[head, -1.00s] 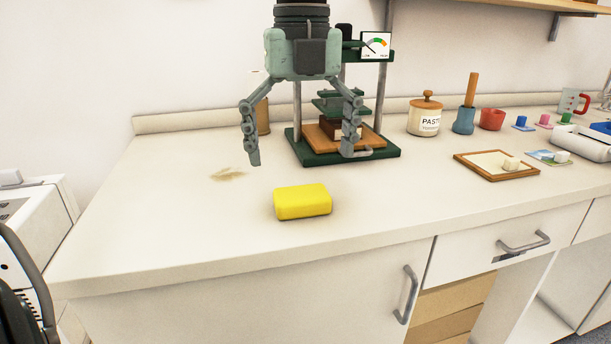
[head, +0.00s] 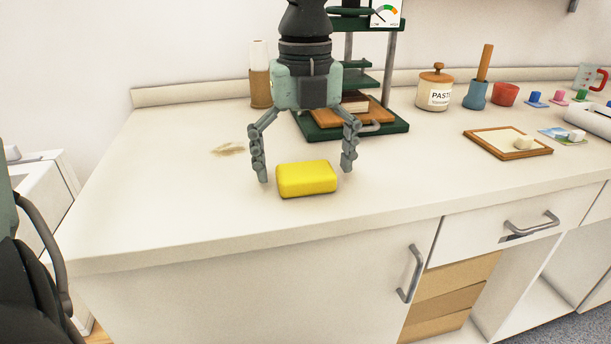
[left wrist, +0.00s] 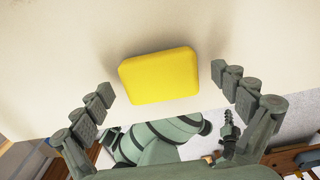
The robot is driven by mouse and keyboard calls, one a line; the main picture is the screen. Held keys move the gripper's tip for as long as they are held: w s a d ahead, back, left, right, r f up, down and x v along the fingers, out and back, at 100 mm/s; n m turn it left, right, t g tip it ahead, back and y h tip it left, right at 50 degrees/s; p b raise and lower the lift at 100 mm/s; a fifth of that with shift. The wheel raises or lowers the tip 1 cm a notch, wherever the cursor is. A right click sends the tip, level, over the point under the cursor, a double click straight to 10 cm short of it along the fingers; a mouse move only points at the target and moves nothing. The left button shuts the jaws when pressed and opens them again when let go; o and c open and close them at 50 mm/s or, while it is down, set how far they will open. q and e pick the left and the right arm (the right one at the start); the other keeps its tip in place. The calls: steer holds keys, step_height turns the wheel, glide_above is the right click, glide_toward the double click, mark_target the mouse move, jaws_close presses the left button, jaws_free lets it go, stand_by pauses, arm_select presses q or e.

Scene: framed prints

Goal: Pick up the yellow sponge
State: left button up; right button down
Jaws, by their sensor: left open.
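The yellow sponge (head: 307,179) lies flat on the pale counter, near its front edge. My left gripper (head: 305,174) is open and points down, with one finger left of the sponge and the other to its right in the head view. In the left wrist view the sponge (left wrist: 159,76) sits between and a little beyond the two fingertips of the gripper (left wrist: 162,83), with a gap on each side. I see no finger touching it.
A paste jar (head: 435,88), a blue pot with a wooden handle (head: 476,92) and a framed board (head: 507,142) are farther right.

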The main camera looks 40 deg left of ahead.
arm_select(q)
steer(key=c, duration=0.9)
steer(key=shift+c, duration=0.2)
steer(key=shift+r, duration=0.1)
step_height(320, 180, up, 18)
steer(key=p, duration=0.1)
step_height(320, 180, up, 9)
steer(key=p, duration=0.1)
glide_above(306, 169)
steer(key=shift+r, duration=0.45)
arm_select(e)
steer(key=shift+w+a+f, duration=0.1)
steer(key=shift+w+f, duration=0.05)
steer(key=shift+f, duration=1.2)
steer(key=shift+w+a+f, duration=0.1)
steer(key=shift+f, duration=1.25)
